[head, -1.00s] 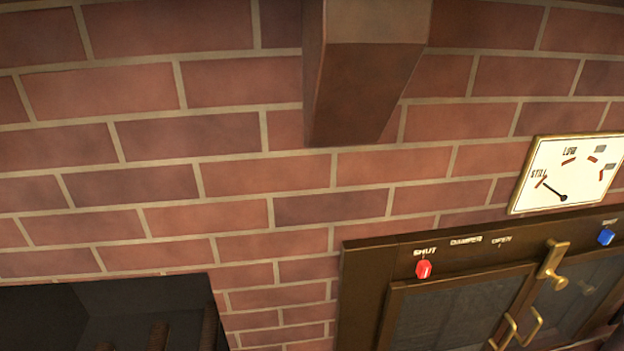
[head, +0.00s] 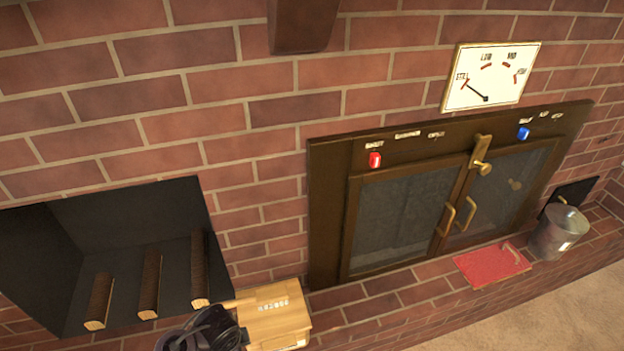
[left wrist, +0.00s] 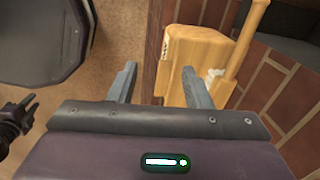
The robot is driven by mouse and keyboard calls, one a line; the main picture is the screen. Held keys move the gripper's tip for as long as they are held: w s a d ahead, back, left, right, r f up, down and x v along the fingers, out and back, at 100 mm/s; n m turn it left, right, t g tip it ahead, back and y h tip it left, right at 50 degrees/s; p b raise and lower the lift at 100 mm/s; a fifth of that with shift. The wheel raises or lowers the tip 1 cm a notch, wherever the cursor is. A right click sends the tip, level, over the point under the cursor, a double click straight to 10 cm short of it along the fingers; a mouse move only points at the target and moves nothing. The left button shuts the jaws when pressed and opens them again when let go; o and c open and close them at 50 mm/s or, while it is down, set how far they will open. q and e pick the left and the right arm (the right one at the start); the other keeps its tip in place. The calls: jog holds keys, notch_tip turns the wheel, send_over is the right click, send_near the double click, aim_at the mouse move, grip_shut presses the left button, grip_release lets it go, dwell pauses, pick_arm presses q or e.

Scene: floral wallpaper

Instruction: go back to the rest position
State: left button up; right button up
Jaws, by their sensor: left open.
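My left gripper (left wrist: 157,78) shows in the left wrist view with its two grey fingers apart and nothing between them. A light wooden box (left wrist: 188,60) with a rod-like handle lies just beyond and to the right of the fingertips. The same wooden box (head: 276,308) shows at the bottom of the head view, with a dark part of my arm beside its left side. A black gripper, apparently my right one (left wrist: 22,112), shows at the left edge of the left wrist view, too small to read its jaws.
A dark recess (head: 120,240) with several logs is at the left of the brick wall. A double-door firebox (head: 405,220) sits right of it under a dial (head: 490,75). A red mat (head: 492,264) and metal bucket (head: 560,232) are at the right. Carpet (head: 540,318) is clear.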

pick_arm(q)
jog(key=s+f+n+g+h, duration=0.1)
jog(key=s+f+n, duration=0.3)
jog(key=f, duration=0.6)
jog(key=s+f+n+h, duration=0.1)
jog(key=s+f+n, duration=0.3)
jog(key=f, duration=0.7)
jog(key=s+a+f+n, duration=0.1)
jog(key=s+f, duration=0.2)
jog(key=s, duration=0.3)
jog(key=s+a+f+n+y, duration=0.1)
jog(key=s+a+f, duration=0.1)
jog(key=s+f, duration=0.2)
jog(key=s+a+f+n, duration=0.1)
jog(key=s+a+f, duration=0.1)
jog(key=s, duration=0.8)
jog(key=shift+f+n+y, duration=0.3)
jog(key=shift+f+n, duration=0.1)
jog(key=shift+f, duration=0.45)
pick_arm(e)
jog(key=shift+a, duration=0.2)
jog(key=shift+d, duration=0.2)
pick_arm(q)
jog(key=shift+c, duration=0.3)
